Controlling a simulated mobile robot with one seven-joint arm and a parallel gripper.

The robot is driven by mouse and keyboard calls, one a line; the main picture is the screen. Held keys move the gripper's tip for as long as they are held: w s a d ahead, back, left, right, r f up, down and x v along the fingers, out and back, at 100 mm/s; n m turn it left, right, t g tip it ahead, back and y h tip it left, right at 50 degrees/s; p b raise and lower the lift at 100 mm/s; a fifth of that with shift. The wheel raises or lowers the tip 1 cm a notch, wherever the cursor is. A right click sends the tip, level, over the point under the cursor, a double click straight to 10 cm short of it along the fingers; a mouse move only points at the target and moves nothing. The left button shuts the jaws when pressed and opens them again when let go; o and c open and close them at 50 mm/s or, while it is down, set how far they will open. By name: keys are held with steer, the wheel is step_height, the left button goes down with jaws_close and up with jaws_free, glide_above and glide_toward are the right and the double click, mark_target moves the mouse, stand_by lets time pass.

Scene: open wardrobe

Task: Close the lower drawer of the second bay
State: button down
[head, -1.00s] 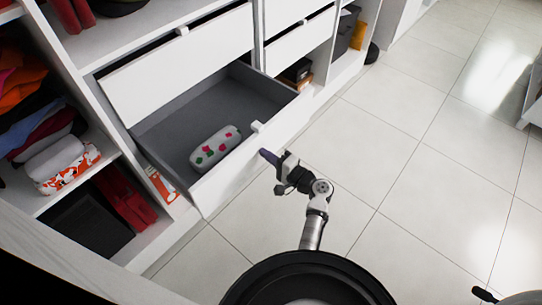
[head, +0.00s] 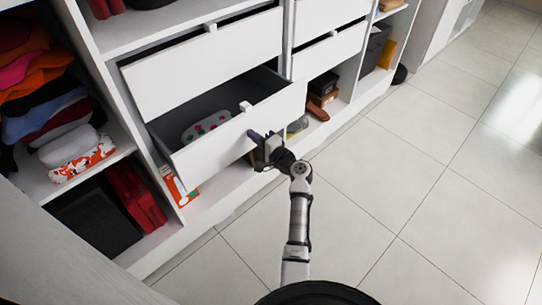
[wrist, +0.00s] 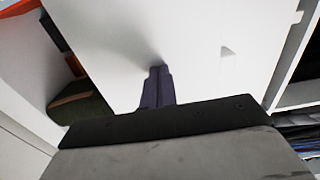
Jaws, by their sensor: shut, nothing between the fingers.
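The lower drawer (head: 215,143) is partly open, with its white front sticking out below the upper drawer (head: 205,62). A white case with pink and green spots (head: 206,127) lies inside it. A small white handle (head: 246,106) sits at the top of its front. My gripper (head: 257,138) is shut and empty, with its fingertips at the right part of the drawer front, below the handle. In the wrist view the shut fingers (wrist: 157,84) meet the white drawer front (wrist: 200,45), apparently touching it.
Folded clothes (head: 50,115) and a red box (head: 135,197) fill the left bay. To the right are another drawer (head: 328,53), slightly open, and a shelf with dark and brown items (head: 322,92). Tiled floor (head: 400,190) is clear at the right.

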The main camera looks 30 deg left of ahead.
mark_target(228, 116)
steer(key=b+x, duration=0.2)
steer(key=x, duration=0.2)
steer(key=b+x, duration=0.2)
steer(key=x, duration=0.2)
steer(key=b+x, duration=0.2)
steer(key=x, duration=0.2)
steer(key=shift+w+a+f, duration=0.1)
steer(key=shift+a+f, duration=0.15)
steer(key=shift+a, duration=0.1)
steer(key=shift+w+a+r+b, duration=0.1)
steer(key=shift+w+a+b, duration=0.1)
steer(key=shift+a+b, duration=0.35)
steer(key=shift+w+r, duration=0.1)
steer(key=shift+r, duration=0.25)
steer(key=shift+r, duration=0.1)
